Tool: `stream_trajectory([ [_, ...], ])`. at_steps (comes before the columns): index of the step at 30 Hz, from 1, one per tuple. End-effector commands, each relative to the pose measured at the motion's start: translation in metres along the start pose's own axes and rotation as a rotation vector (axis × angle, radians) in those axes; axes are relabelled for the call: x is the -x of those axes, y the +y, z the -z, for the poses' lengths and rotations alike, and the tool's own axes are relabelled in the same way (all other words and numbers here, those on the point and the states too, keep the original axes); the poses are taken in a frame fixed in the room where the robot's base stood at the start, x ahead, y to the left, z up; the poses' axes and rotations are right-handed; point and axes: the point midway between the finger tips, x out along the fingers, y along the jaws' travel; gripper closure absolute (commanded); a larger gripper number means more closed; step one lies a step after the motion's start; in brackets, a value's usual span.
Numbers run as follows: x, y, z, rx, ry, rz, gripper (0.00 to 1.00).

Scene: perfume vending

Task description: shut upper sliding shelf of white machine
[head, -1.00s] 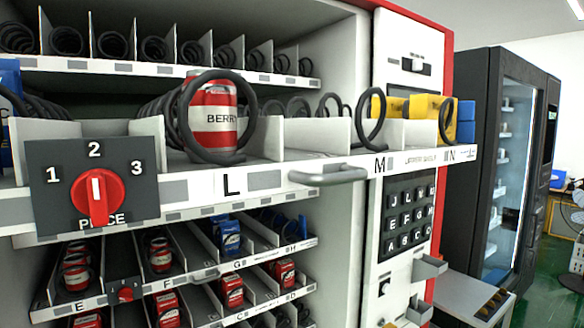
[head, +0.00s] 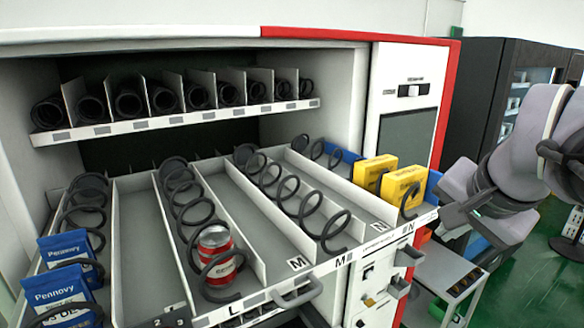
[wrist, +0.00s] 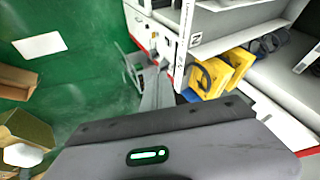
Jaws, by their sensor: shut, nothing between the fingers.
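The upper sliding shelf (head: 340,259) of the white machine (head: 398,60) is pulled out in the head view, its front rail labelled L, M and N. Its grey bar handle (head: 300,293) is on the front, near M. The shelf holds a red can (head: 217,260), yellow boxes (head: 402,187) and blue Pennovy packs (head: 62,290) among black coils. My gripper (head: 450,213) is shut and empty, to the right of the shelf's N corner; I cannot tell whether it touches. In the wrist view the shelf's yellow boxes (wrist: 238,66) show at upper right.
A fixed row of coils (head: 190,118) sits above the shelf inside the machine. A small side table (head: 445,275) stands at the machine's right, with a dark vending machine (head: 530,65) beyond.

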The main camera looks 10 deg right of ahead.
Motion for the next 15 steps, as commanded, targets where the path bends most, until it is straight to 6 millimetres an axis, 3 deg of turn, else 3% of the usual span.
stream_trajectory([
  [15, -0.107, -0.001, -0.004, 0.005, -0.003, 0.001, 1.0],
])
